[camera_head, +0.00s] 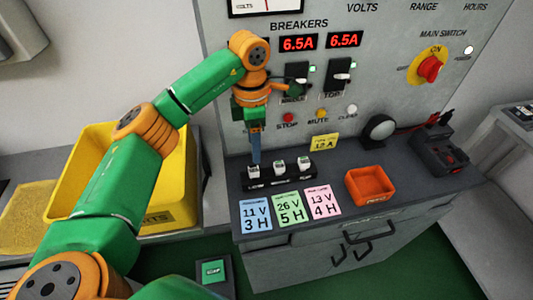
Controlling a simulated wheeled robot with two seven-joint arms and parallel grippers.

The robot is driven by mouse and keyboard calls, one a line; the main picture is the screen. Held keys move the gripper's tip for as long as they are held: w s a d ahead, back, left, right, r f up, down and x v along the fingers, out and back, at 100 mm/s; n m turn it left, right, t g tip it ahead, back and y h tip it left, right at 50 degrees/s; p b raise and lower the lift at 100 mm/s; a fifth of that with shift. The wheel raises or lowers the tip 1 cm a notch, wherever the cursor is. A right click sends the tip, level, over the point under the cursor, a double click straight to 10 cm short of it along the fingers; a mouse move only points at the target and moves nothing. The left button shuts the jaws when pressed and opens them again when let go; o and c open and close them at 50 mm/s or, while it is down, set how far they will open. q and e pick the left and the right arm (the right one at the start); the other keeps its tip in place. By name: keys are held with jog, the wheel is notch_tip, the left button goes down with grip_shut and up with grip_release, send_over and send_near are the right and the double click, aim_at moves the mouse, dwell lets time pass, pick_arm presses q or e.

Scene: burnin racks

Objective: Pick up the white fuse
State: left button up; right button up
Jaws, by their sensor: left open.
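A black holder (277,183) on the dark bench top carries three small, pale-topped pieces in a row: a left one (253,172), a middle one (279,167) and a right one (303,163). They look like fuses. All look whitish at this size, so I cannot tell which is the white fuse. My left gripper (256,158) points down, with its fingertips just above or behind the left piece. It is open; I cannot tell whether it touches that piece. My right gripper is out of view.
An orange tray (370,187) is right of the holder. Blue, green and pink cards (290,207) lie in front. A yellow bin (90,140) stands left, partly behind my arm. The breaker panel (400,105) rises behind; a black device (440,150) sits at right.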

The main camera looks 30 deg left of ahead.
aim_at(254, 169)
pick_arm(q)
jog(key=shift+s+f+p, duration=0.6)
jog(key=shift+s+p, duration=0.15)
jog(key=shift+s, duration=0.05)
notch_tip(254, 169, down, 5)
jog(key=shift+r+p, duration=0.15)
jog(key=shift+p, duration=0.6)
jog(key=shift+d+f, duration=0.1)
jog(key=shift+f, duration=0.1)
jog(key=shift+c, duration=0.7)
grip_shut()
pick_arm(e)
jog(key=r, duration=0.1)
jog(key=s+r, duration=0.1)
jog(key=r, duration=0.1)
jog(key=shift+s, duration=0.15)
